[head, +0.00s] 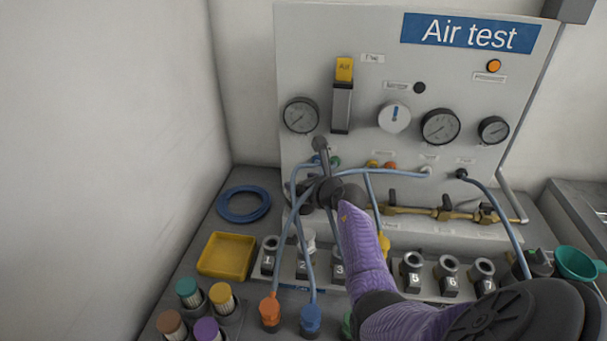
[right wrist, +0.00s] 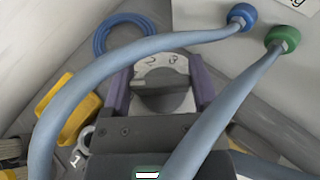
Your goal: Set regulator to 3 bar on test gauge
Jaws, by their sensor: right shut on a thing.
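In the right wrist view a dark bar-shaped knob (right wrist: 162,97) sits in front of a pale dial face with partly readable numerals. I take it for the regulator. The two purple fingers of my right gripper (right wrist: 162,78) are closed on either side of it. In the head view my right gripper (head: 323,168) reaches up from the lower right to the panel's lower left; its hold is hidden there. Three round gauges show on the panel: left (head: 300,115), large right (head: 440,127) and small far right (head: 493,130). Their labels and exact readings are too small to read. My left gripper is out of view.
Blue-grey hoses (head: 390,173) cross close around my right gripper. A white dial with a blue pointer (head: 394,117) and a yellow-topped tube (head: 342,95) are on the panel. A yellow tray (head: 227,255) and blue coil (head: 243,204) lie left; numbered fittings (head: 448,265) stand in front.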

